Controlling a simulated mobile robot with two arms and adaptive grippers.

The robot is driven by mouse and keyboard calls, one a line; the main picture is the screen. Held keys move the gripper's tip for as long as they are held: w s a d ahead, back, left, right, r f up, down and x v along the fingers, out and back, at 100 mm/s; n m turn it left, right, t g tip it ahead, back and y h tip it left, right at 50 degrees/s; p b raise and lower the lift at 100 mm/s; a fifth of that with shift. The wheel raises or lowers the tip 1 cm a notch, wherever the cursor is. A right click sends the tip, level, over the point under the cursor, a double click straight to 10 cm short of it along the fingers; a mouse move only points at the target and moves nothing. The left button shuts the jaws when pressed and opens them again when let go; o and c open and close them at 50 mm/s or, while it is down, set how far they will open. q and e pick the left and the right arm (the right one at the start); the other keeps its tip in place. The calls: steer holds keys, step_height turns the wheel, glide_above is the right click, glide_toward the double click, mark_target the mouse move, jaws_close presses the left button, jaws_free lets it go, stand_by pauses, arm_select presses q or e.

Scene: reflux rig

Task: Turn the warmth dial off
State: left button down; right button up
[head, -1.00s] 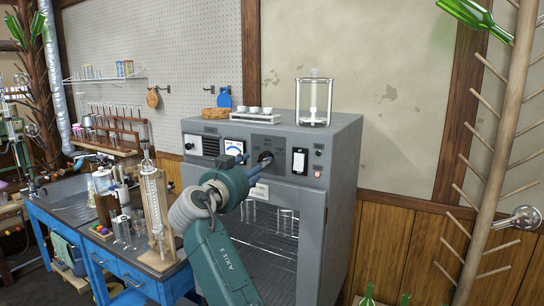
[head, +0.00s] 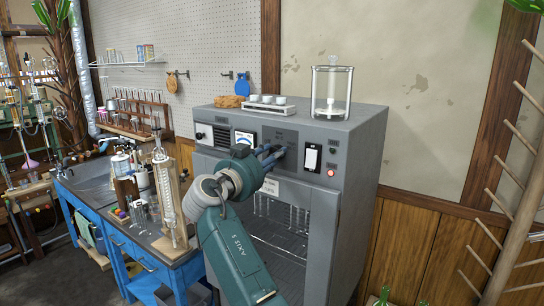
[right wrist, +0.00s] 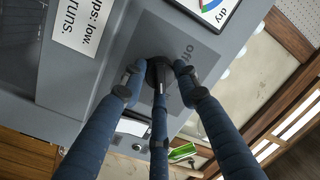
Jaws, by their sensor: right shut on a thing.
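The warmth dial is a black knob on the front panel of a grey cabinet (head: 350,165). In the right wrist view the knob (right wrist: 158,70) sits between the blue fingers of my right gripper (right wrist: 158,82), which are shut on it. The word "off" (right wrist: 187,54) shows on the panel beside the knob. In the head view my right gripper (head: 276,154) reaches the panel, and its fingers cover most of the dial. The exact pointer setting is hard to tell. My left gripper is not in view.
A white rocker switch (head: 312,157) and a red button (head: 331,172) are right of the dial. A glass jar (head: 331,92) and a small tray of cups (head: 268,108) stand on the cabinet. A blue bench (head: 135,250) with glassware is at left.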

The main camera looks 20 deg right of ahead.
steer(key=c, duration=0.4)
steer(key=n+p, duration=0.1)
steer(key=n, duration=0.4)
steer(key=n+g+p, duration=0.1)
steer(key=n+p, duration=0.1)
steer(key=n, duration=0.3)
steer(key=n+g+p, duration=0.1)
steer(key=n+p, duration=0.1)
steer(key=n, duration=0.4)
steer(key=shift+w+r, duration=0.15)
steer(key=shift+r, duration=0.15)
steer(key=n+p, duration=0.1)
steer(key=n, duration=0.2)
steer(key=shift+g+h+p, duration=0.3)
steer(key=shift+g+p, duration=0.1)
steer(key=shift+w+f+n+p, duration=0.15)
steer(key=shift+n+p, duration=0.4)
steer(key=shift+n, duration=0.85)
